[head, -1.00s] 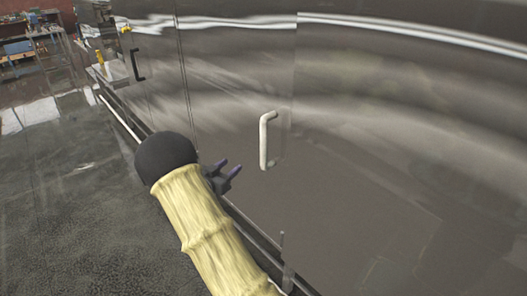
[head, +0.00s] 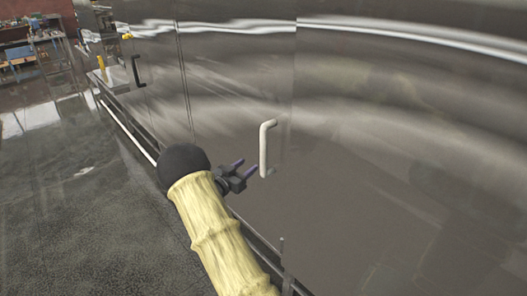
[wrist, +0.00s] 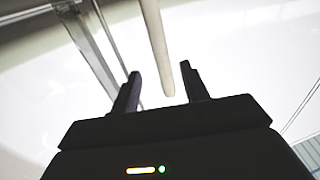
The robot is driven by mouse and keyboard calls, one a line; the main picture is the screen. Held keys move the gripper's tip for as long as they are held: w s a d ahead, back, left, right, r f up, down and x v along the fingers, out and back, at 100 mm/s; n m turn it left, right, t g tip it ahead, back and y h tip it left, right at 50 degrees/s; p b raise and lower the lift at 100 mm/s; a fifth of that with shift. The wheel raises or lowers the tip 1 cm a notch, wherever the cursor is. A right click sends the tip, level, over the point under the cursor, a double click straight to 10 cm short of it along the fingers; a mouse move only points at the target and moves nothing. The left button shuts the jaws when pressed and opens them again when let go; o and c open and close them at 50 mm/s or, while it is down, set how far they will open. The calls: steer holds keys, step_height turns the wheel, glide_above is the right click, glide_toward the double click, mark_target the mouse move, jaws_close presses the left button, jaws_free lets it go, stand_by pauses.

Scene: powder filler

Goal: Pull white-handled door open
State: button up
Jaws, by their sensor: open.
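The white handle (head: 266,148) is an upright bar on a dark, shiny metal door (head: 240,105). The door lies flush with the panels beside it. My gripper (head: 247,168) is open, just left of the handle's lower end in the head view. In the wrist view, the handle (wrist: 157,45) comes down from the top, and its lower end shows between the two fingertips of my gripper (wrist: 163,85). I cannot tell whether the fingers touch it.
A black handle (head: 138,71) sits on a panel farther left. A metal rail (head: 128,127) runs along the foot of the machine. The grey floor (head: 70,200) on the left is clear. Shelves (head: 45,45) stand in the far background.

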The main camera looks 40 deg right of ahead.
mark_target(261, 155)
steer(key=p+x, duration=0.3)
steer(key=x, duration=0.8)
steer(key=shift+c, duration=0.5)
steer(key=shift+a, duration=0.1)
jaws_close()
